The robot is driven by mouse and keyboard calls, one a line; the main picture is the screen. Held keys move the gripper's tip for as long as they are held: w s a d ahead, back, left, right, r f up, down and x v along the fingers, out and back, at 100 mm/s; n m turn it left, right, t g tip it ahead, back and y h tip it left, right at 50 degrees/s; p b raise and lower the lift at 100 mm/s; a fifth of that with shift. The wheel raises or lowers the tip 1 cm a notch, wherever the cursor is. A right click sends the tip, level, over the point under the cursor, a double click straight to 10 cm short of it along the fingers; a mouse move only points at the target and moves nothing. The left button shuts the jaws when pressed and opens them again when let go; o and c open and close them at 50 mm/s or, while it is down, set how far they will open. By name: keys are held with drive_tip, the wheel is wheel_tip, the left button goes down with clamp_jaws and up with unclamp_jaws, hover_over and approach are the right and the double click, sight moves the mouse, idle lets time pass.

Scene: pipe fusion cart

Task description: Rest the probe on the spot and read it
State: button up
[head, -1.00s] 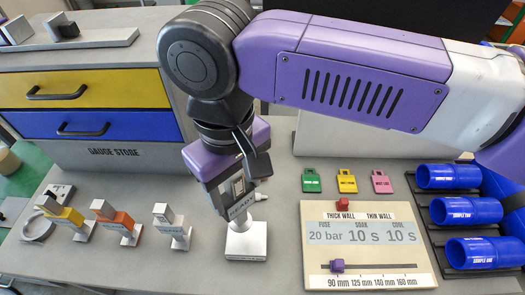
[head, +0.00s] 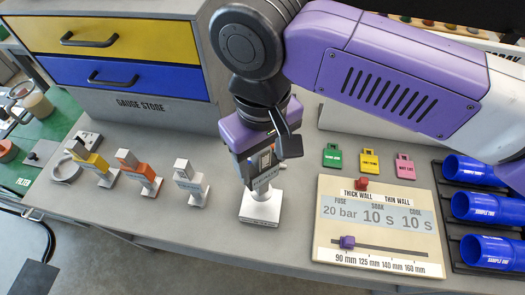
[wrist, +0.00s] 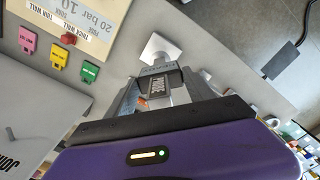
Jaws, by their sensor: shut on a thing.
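My gripper (head: 263,172) points down and is shut on a grey probe with a dark screen (head: 265,160). The probe's body and screen also show in the wrist view (wrist: 158,86), between my fingers. The screen's reading is too small to make out.
Yellow (head: 93,164), orange (head: 140,172) and grey (head: 190,182) devices stand to the left. A settings board (head: 330,205) with a slider, coloured tags and blue pipe pieces (head: 482,207) lie to the right. The gauge store drawers (head: 110,75) stand behind.

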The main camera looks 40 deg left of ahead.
sight(262, 180)
drive_tip(key=shift+f+b, duration=0.7)
drive_tip(key=shift+f, duration=2.7)
drive_tip(key=shift+d+f, duration=0.1)
drive_tip(key=shift+f, duration=0.15)
idle(2.8)
drive_tip(key=o, duration=1.3)
drive_tip(key=shift+o, duration=0.2)
drive_tip(key=shift+r, duration=0.1)
drive_tip(key=shift+r, duration=3.9)
